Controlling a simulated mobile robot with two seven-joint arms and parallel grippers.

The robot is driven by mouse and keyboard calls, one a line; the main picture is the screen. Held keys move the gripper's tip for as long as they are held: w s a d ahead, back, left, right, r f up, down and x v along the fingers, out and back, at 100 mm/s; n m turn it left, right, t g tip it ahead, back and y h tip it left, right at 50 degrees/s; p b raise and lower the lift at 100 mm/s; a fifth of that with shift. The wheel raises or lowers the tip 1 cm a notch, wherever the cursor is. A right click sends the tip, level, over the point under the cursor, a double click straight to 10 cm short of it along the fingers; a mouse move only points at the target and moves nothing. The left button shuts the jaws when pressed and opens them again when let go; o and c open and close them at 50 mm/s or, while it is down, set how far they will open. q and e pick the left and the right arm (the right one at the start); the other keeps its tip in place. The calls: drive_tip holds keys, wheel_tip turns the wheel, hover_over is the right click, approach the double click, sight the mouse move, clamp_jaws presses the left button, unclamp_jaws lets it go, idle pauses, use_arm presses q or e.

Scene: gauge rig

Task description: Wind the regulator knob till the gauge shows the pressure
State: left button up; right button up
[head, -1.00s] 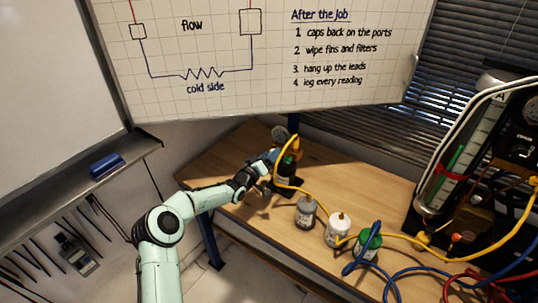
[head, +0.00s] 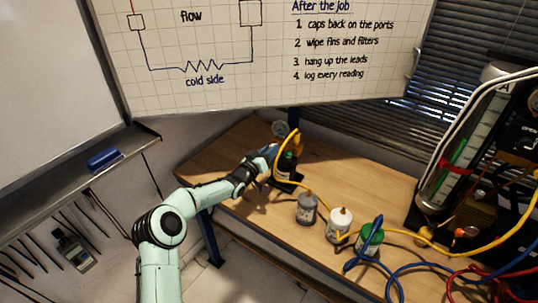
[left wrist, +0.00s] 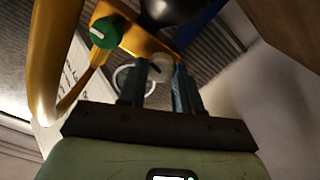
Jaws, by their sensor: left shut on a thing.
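The gauge (head: 279,130) is a small round dial above the regulator at the back of the bench; its reading is too small to tell. The brass-yellow regulator body (head: 296,140) stands at a dark bottle with a yellow hose. My left gripper (head: 272,153) reaches it from the left. In the left wrist view, a pale grey knob (left wrist: 160,68) sits between the two blue fingers, and my left gripper (left wrist: 158,88) is shut on it. A green knob (left wrist: 104,32) with a white mark is on the yellow body, outside the fingers. My right gripper is not in view.
A grey can (head: 306,208), a white can (head: 338,226) and a green can (head: 368,240) stand along the wooden bench (head: 225,165). Yellow, blue and red hoses run right to a dark unit with a sight tube (head: 450,165). A whiteboard (head: 330,85) hangs behind.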

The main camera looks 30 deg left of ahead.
use_arm(q)
drive_tip(key=shift+d+r+m+b, duration=0.1)
drive_tip(key=shift+m+b, duration=1.9)
drive_tip(key=shift+m, duration=0.8)
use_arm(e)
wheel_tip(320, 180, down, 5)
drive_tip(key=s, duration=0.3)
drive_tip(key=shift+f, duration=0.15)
use_arm(q)
drive_tip(key=o, duration=1)
drive_tip(key=shift+o, duration=0.2)
